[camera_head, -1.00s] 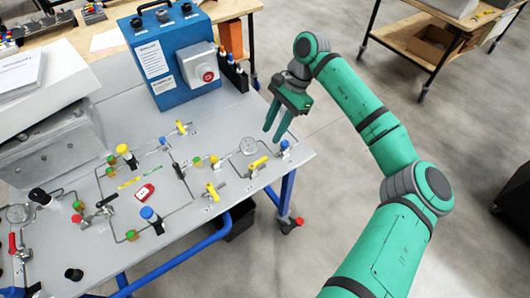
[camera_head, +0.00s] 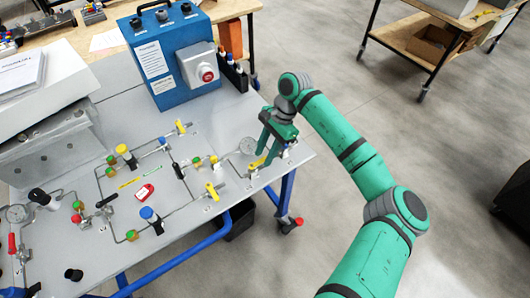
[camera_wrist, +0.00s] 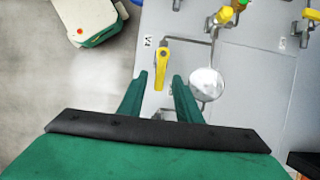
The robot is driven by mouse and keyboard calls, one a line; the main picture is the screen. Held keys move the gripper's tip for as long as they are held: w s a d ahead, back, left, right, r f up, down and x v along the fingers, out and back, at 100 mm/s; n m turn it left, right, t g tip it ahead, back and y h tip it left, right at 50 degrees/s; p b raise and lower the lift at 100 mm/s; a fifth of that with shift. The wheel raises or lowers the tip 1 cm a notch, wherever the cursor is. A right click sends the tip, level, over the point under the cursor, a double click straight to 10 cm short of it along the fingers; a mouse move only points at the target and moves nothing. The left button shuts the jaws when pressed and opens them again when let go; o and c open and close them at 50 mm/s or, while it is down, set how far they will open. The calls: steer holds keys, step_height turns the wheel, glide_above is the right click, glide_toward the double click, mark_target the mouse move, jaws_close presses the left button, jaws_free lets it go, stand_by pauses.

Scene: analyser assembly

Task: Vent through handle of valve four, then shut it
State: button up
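The valve four handle is a yellow lever (camera_wrist: 162,62) in the wrist view, beside a printed label that reads V4 (camera_wrist: 148,41). It lies along the picture's up-down direction. In the head view the yellow handle (camera_head: 257,162) shows partly beside my fingers, near the panel's right end. My gripper (camera_wrist: 161,92) is open and empty. Its two green fingers show on either side of the handle's lower end, with a gap to each. I cannot tell how far above the handle they are. In the head view my gripper (camera_head: 266,152) points down over this valve.
A round gauge (camera_wrist: 207,83) stands close to the right finger. Other yellow handles (camera_head: 212,190) (camera_head: 181,127) and thin pipes cover the grey panel (camera_head: 185,240). A blue box with a red button (camera_head: 180,60) stands behind. Open floor lies to the right.

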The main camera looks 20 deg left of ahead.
jaws_close()
